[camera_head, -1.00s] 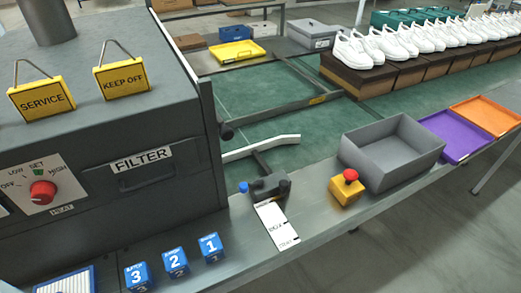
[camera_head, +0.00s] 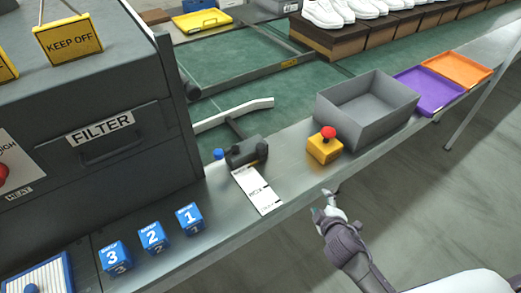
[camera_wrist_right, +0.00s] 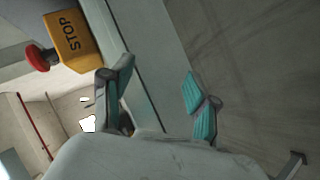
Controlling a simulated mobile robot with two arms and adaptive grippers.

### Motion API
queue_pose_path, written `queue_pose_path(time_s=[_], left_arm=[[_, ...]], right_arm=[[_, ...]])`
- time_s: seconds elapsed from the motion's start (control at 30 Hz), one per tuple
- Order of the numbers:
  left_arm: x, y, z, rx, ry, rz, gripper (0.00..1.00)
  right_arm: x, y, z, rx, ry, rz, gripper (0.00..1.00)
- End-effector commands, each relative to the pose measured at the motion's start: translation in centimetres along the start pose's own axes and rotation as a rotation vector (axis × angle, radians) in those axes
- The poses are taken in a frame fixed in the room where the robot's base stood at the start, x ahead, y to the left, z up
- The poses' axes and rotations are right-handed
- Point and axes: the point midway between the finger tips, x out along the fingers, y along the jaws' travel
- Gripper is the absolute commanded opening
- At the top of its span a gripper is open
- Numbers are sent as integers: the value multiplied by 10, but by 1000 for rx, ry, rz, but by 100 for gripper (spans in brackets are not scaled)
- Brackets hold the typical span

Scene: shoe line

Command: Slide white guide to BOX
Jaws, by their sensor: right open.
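The white guide (camera_head: 235,114) is a slightly bent white bar lying over the green belt. A dark arm joins it to a dark grey slider block (camera_head: 246,151) with a blue knob (camera_head: 218,154) on the metal ledge. A white label strip (camera_head: 258,190) with small black marks runs from the block toward the ledge's front edge; its words are too small to read. My right gripper (camera_head: 322,203) is open and empty, off the ledge's front edge, right of the strip and apart from the guide. Its teal-padded fingers show spread in the right wrist view (camera_wrist_right: 157,76). My left gripper is out of view.
A yellow stop box with a red button (camera_head: 325,146) stands on the ledge near my right gripper, also in the right wrist view (camera_wrist_right: 68,36). Behind it is a grey bin (camera_head: 365,125). Blue numbered blocks (camera_head: 152,238) and the filter machine (camera_head: 95,150) are left.

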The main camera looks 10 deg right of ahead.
Motion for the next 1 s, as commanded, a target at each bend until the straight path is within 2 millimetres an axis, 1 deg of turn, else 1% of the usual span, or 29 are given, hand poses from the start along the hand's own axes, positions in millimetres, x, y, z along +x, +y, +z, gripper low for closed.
queue_pose_path(time_s=[0.03,0.17,0.2,0.27,0.3,0.37,0.43,0.5,0.57,0.63,0.67,0.7,0.77,0.8,0.83,0.9,1.0], left_arm=[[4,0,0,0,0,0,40],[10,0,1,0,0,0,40],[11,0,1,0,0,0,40],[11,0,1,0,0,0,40],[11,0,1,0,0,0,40],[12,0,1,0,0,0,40],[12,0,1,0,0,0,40],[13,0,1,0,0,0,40],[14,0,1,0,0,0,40],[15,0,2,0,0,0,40],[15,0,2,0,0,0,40],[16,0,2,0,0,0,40],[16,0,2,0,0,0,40],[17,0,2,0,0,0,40],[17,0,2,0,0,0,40],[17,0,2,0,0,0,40],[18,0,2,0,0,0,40]], right_arm=[[-5,18,-12,-22,25,42,60],[-24,63,-41,-83,80,152,60],[-29,82,-54,-134,114,204,60],[-32,106,-74,-251,181,290,60],[-33,118,-87,-338,228,341,60],[-34,132,-104,-467,292,409,60],[-37,144,-126,-633,370,489,60],[-41,152,-147,-821,451,567,60],[-45,154,-164,-1007,521,633,60],[-47,152,-178,-1257,604,702,60],[-47,149,-183,-1373,639,726,60],[-46,144,-185,-1529,682,749,60],[-42,136,-182,-1757,736,765,60],[-38,131,-177,-1890,765,762,60],[-34,128,-172,-1976,784,756,60],[-28,124,-161,-2137,814,735,60],[-22,121,-149,-2265,836,706,60]])
